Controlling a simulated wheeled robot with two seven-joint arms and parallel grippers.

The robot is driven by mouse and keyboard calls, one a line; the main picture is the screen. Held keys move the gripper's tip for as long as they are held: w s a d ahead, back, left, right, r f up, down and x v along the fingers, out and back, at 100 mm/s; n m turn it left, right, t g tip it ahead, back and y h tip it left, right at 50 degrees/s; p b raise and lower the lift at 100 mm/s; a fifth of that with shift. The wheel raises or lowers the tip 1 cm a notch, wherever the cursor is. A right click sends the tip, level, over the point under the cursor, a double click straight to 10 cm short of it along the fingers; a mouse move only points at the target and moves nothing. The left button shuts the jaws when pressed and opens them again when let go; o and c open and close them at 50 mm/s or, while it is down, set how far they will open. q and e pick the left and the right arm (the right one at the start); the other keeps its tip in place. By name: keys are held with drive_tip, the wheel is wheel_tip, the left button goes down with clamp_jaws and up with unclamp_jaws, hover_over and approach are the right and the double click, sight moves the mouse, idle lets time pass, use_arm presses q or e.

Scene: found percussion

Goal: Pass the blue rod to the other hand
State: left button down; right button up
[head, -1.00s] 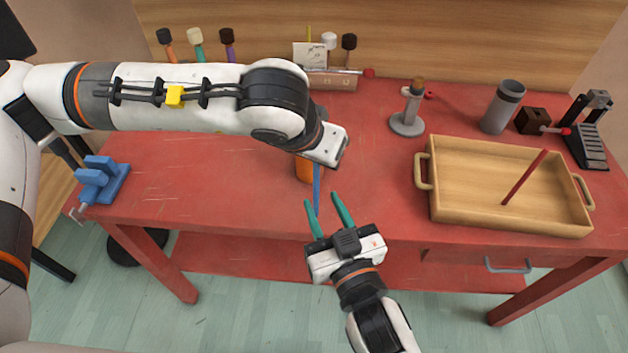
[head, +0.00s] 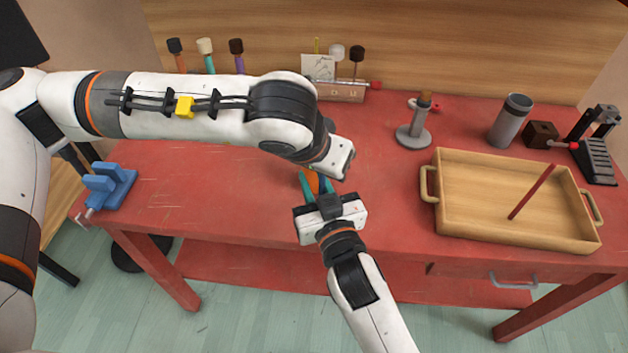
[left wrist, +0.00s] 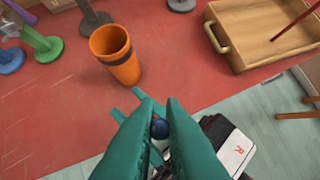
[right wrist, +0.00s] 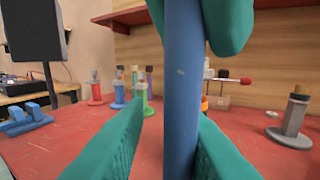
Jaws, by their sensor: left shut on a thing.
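The blue rod (right wrist: 181,90) stands upright in the right wrist view; its round end (left wrist: 159,129) shows in the left wrist view. My left gripper (left wrist: 158,108) is shut on the rod, with its teal fingertips at the top of the right wrist view. In the head view the left hand hides most of its own fingers and the rod. My right gripper (head: 315,177) is just below the left hand. Its fingers are open, with the rod between them, nearer the right finger in the right wrist view.
An orange cup (left wrist: 115,52) stands on the red table just beyond the hands. A wooden tray (head: 440,205) with a dark red stick (head: 532,192) is at the right. A grey stand (head: 414,136) is behind it, and a blue clamp (head: 107,187) is at the left edge.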

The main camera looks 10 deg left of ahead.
drive_tip(key=shift+a, duration=0.1)
clamp_jaws()
use_arm(q)
drive_tip(key=c, duration=1.4)
unclamp_jaws()
drive_tip(key=shift+c, duration=0.2)
